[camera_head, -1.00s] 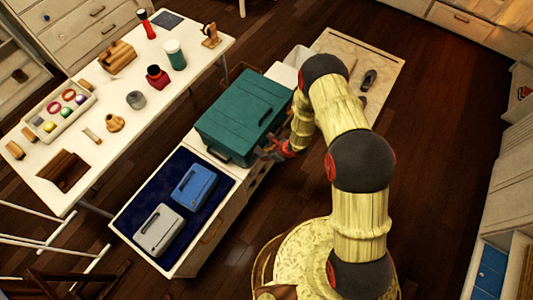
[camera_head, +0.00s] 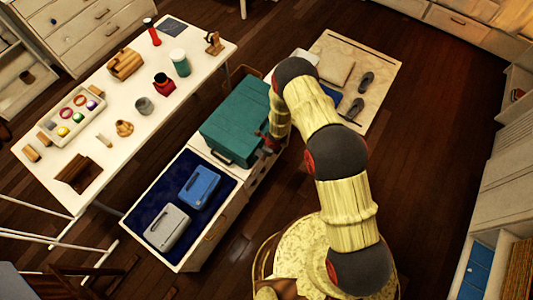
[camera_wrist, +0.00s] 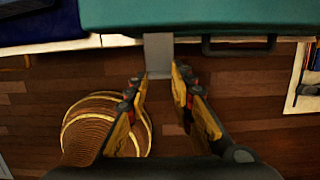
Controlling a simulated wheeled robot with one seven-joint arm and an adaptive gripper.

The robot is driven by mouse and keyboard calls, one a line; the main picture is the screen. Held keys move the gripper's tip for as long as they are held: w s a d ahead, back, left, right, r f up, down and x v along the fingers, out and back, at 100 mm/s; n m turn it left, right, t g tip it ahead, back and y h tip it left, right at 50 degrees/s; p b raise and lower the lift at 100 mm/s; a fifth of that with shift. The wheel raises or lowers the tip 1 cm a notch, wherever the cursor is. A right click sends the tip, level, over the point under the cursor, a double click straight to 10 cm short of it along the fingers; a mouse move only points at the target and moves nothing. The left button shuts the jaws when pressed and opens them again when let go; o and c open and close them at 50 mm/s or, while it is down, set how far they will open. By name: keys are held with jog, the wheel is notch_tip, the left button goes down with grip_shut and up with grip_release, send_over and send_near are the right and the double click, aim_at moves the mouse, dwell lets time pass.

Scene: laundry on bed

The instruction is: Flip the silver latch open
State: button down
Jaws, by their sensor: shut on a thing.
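The teal case (camera_head: 235,125) stands at the far end of the low cabinet, its lid down. In the wrist view the case's edge (camera_wrist: 200,18) runs across the top. The silver latch (camera_wrist: 158,55) is a flat grey plate hanging from that edge, beside a dark handle (camera_wrist: 238,48). My gripper (camera_wrist: 160,75) has its yellow-and-black fingers on either side of the latch's lower end and is shut on it. In the head view my gripper (camera_head: 265,145) is at the case's front right side, partly hidden by my arm; the latch cannot be made out there.
A blue case (camera_head: 200,186) and a grey case (camera_head: 168,227) lie on the dark blue cabinet top nearer by. A white table (camera_head: 110,165) with several small objects stands to the left. A floor mat (camera_head: 380,88) with sandals lies behind my arm. Wooden floor at right is clear.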

jog(key=shift+a+r+p, duration=0.1)
jog(key=shift+p, duration=0.6)
jog(key=c, duration=1.6)
grip_release()
jog(key=shift+o, duration=0.3)
notch_tip(320, 180, up, 12)
jog(key=s+d, duration=0.1)
jog(key=shift+d, duration=0.25)
